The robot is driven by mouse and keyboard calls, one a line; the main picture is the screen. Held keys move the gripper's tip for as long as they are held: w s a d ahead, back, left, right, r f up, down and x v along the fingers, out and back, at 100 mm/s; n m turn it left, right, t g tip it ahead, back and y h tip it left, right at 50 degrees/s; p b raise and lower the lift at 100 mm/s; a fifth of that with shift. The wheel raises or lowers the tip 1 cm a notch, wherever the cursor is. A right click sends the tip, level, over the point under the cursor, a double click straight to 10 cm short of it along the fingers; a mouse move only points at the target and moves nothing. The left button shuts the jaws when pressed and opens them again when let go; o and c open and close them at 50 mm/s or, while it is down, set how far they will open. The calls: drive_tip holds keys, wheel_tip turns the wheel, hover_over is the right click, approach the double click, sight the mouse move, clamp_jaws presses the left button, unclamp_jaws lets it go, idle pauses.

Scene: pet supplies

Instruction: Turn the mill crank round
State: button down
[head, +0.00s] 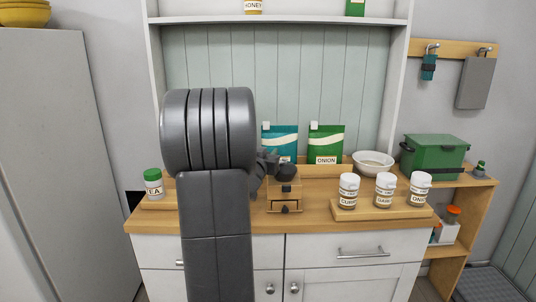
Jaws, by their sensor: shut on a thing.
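The mill (284,194) is a small wooden box with a drawer and a dark knob, standing on the wooden counter. A dark rounded part sits at its top. My gripper (268,163) is at the upper left of the mill, partly hidden behind my own arm. It is shut on the mill crank, whose handle is mostly covered by the gripper and hard to make out.
Three labelled jars (384,190) stand on a wooden tray at right. Behind are a teal pouch (281,140), a green onion pouch (326,143) and a white bowl (373,163). A green-lidded jar (153,184) stands at left. Bare counter (310,222) lies in front of the mill.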

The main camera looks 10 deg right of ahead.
drive_tip(key=shift+w+r+p, duration=0.1)
drive_tip(key=shift+r+p, duration=0.05)
drive_tip(key=shift+p, duration=0.4)
drive_tip(key=h+p, duration=0.1)
drive_tip(key=m+g+p, duration=0.1)
drive_tip(key=p, duration=0.1)
drive_tip(key=shift+w+r+h+p, duration=0.15)
drive_tip(key=shift+w+h+p, duration=0.15)
drive_tip(key=shift+h, duration=0.1)
drive_tip(key=m+g+h+p, duration=0.1)
drive_tip(key=p, duration=0.1)
drive_tip(key=m+g+h+p, duration=0.1)
drive_tip(key=shift+w+d+p, duration=0.2)
drive_tip(key=shift+w+p, duration=0.15)
drive_tip(key=shift+p, duration=0.05)
drive_tip(key=m+g+p, duration=0.1)
drive_tip(key=g+h+p, duration=0.1)
drive_tip(key=w+m+g+h+p, duration=0.1)
drive_tip(key=shift+d+m+p, duration=0.3)
drive_tip(key=shift+w+d+f+m+g+h+p, duration=0.1)
drive_tip(key=shift+d+f+m+g+h+p, duration=0.1)
drive_tip(key=shift+m+g+h+p, duration=0.35)
drive_tip(key=shift+w+d+f+m+g+h+p, duration=0.1)
drive_tip(key=shift+d+m+g+h+p, duration=0.2)
drive_tip(key=shift+g, duration=0.35)
drive_tip(key=shift+a, duration=0.15)
drive_tip(key=c, duration=1.1)
unclamp_jaws()
drive_tip(key=shift+c, duration=0.2)
